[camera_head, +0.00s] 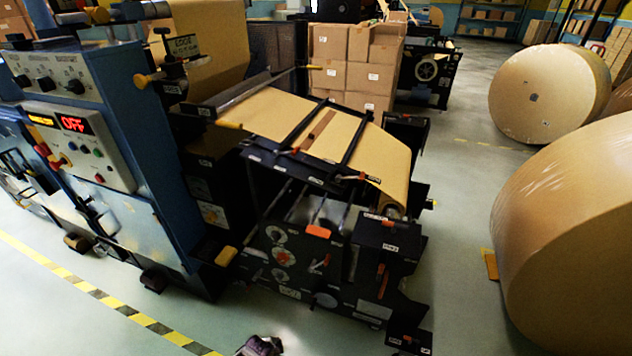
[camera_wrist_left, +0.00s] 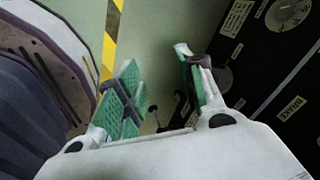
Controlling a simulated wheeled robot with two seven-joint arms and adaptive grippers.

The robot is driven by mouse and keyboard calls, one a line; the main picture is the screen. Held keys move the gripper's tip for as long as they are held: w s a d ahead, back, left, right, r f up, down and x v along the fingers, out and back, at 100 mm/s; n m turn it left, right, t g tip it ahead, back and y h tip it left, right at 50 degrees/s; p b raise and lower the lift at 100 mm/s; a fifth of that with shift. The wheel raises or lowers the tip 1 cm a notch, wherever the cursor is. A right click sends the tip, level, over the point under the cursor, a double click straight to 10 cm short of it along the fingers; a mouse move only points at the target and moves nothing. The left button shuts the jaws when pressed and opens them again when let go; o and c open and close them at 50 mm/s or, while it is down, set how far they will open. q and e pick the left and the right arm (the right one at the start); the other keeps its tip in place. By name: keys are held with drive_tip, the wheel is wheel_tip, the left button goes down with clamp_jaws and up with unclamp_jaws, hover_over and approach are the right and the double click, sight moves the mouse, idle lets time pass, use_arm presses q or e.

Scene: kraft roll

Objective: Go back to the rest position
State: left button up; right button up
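My left gripper (camera_wrist_left: 160,82) shows in the left wrist view. Its two green-padded fingers stand apart with nothing between them, over bare floor. The black machine panel with a BRAKE label (camera_wrist_left: 290,108) is to the right of the fingers, apart from them. In the head view only a small dark part, which seems to be mine, shows at the bottom edge; no fingers can be made out there. My right gripper is in neither view.
The black unwinding machine (camera_head: 290,265) with kraft paper (camera_head: 385,155) stands ahead. A blue control cabinet (camera_head: 150,215) reading OFF is at left. Large kraft rolls (camera_head: 575,240) stand at right. Floor between them is clear. Yellow-black tape (camera_head: 95,290) crosses the floor at left.

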use_arm(q)
drive_tip(key=s+a+f+n+g, duration=0.1)
drive_tip(key=s+a+f+n, duration=0.2)
drive_tip(key=s, duration=0.9)
drive_tip(key=s+a+f+n, duration=0.4)
drive_tip(key=s+f+n, duration=0.1)
drive_tip(key=s, duration=0.6)
drive_tip(key=s+a+f+n+g+y, duration=0.1)
drive_tip(key=s+a+f+n, duration=0.3)
drive_tip(key=s, duration=0.8)
drive_tip(key=shift+s+a+f+n+g, duration=0.2)
drive_tip(key=shift+s+f+n+g, duration=0.1)
drive_tip(key=shift+f, duration=0.65)
drive_tip(key=shift+s, duration=0.15)
